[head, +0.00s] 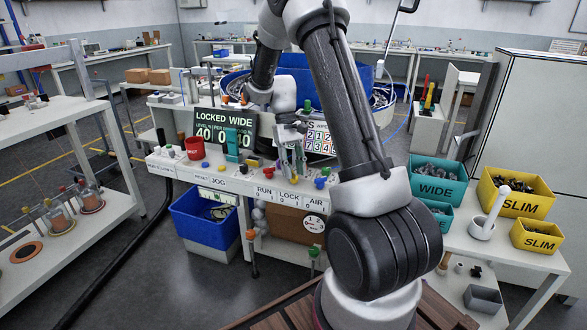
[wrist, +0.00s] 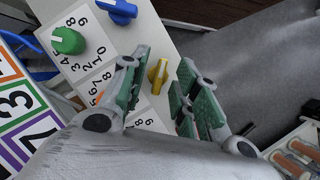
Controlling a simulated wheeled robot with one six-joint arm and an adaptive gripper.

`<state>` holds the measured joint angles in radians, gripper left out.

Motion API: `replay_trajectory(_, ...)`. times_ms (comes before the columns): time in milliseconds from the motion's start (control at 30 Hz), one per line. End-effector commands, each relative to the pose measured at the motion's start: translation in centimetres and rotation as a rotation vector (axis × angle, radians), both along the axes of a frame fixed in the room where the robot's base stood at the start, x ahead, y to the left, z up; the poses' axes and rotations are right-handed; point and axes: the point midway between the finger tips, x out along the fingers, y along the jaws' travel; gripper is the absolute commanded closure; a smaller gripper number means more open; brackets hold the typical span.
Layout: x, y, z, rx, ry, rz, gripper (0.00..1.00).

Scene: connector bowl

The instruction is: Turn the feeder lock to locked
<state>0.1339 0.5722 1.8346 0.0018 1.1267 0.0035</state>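The control panel (head: 232,180) on the bench front carries RUN, LOCK and AIR labels. The LOCK label (head: 289,196) is below my gripper (head: 290,165). In the wrist view my gripper (wrist: 162,78) is open, with green-padded fingers on both sides of a yellow knob (wrist: 157,76). A gap shows on each side, and the knob does not look gripped. I cannot tell for sure that this knob is the feeder lock. The display board (head: 225,125) reads LOCKED WIDE.
A red cup (head: 194,148) stands on the panel. WIDE bins (head: 437,188) and SLIM bins (head: 515,194) stand at right.

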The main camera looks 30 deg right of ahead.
Motion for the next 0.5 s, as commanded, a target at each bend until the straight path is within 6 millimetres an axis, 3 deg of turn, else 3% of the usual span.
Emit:
replay_trajectory(167, 0.4, -0.1, 0.9, 0.0, -0.001, 0.0, 0.7)
replay_trajectory(500, 3.2, -0.5, 7.6, 0.0, -0.003, 0.0, 0.7)
